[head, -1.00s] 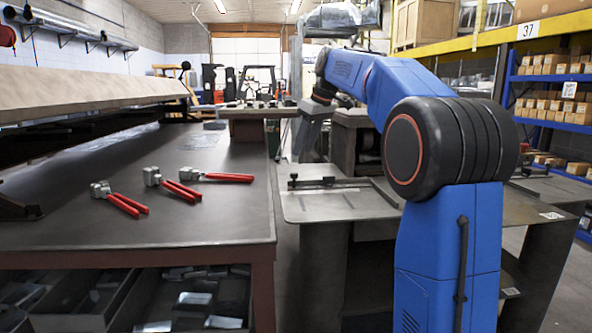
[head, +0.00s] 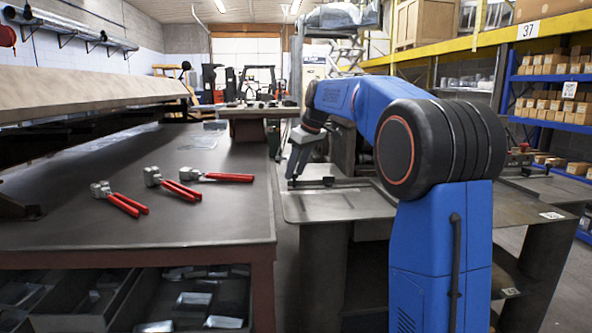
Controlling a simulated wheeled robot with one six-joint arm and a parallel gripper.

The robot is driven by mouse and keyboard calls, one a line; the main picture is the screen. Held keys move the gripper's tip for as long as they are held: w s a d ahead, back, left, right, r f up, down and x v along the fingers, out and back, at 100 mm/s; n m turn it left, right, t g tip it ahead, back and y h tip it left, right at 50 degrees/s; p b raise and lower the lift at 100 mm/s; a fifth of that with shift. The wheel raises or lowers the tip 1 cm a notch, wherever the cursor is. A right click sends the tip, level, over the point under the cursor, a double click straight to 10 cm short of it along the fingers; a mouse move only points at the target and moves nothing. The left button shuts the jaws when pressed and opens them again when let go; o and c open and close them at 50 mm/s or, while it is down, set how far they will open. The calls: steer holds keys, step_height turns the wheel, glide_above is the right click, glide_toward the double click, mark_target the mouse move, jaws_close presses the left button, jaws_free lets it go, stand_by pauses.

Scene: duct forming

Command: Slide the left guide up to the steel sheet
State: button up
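The left guide (head: 345,183) is a low dark bar with a small knob, lying across the far part of the grey metal-topped bench in the middle. A flat grey surface (head: 335,207) lies just in front of it; I cannot tell whether this is the steel sheet or the bench top. My gripper (head: 292,182) points down at the left end of the guide and hides that end. At this size I cannot tell whether it touches the guide, or whether its fingers are open or shut.
On the left, a dark worktable (head: 190,230) carries several red-handled tools, including one pair of pliers (head: 216,177). A narrow gap separates it from the bench. A blue shelf rack (head: 555,105) with boxes stands at the right.

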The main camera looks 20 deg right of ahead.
jaws_close()
glide_above(354, 185)
steer(key=shift+s+a, duration=0.2)
stand_by(0.4)
steer(key=shift+o, duration=0.6)
jaws_free()
steer(key=v, duration=1.7)
steer(key=shift+r, duration=0.2)
